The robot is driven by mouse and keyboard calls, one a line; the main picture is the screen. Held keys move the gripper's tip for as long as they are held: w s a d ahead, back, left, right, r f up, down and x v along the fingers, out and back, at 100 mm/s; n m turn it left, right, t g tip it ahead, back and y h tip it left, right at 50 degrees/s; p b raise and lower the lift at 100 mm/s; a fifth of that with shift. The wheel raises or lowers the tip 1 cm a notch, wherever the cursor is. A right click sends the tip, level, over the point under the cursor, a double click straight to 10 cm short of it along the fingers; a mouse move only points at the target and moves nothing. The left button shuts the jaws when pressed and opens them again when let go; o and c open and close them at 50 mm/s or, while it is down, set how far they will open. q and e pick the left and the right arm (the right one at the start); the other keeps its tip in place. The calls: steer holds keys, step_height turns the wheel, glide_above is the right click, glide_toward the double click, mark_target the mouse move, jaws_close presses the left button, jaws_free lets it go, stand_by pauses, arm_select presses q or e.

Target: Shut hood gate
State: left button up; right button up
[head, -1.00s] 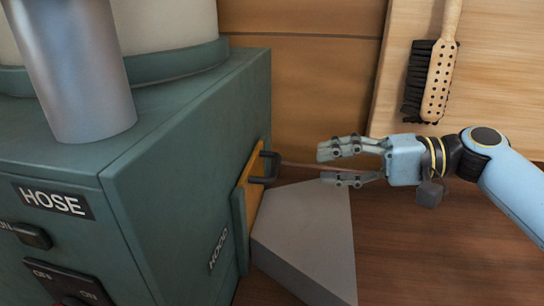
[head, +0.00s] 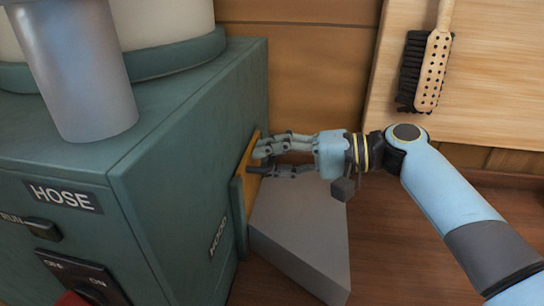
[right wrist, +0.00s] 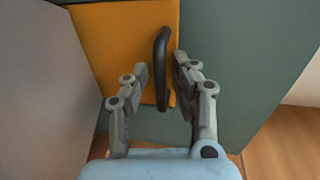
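The hood gate is an orange plate (head: 248,158) on the side of the green machine, by the HOOD label (head: 217,236). In the right wrist view the orange plate (right wrist: 115,35) carries an upright black handle (right wrist: 162,70). My right gripper (head: 262,161) is at the gate, with its fingers pointing left at the plate. In the right wrist view its open fingers (right wrist: 160,82) stand on either side of the handle, with gaps visible. In the head view the fingers largely hide the handle. My left gripper is not in view.
The green machine (head: 170,190) fills the left, with a HOSE label, switches and a metal pipe (head: 85,75). A grey angular duct (head: 300,235) lies below my right gripper. A brush (head: 430,70) rests on a pale board (head: 490,80) at upper right.

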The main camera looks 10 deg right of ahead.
mark_target(254, 189)
jaws_close()
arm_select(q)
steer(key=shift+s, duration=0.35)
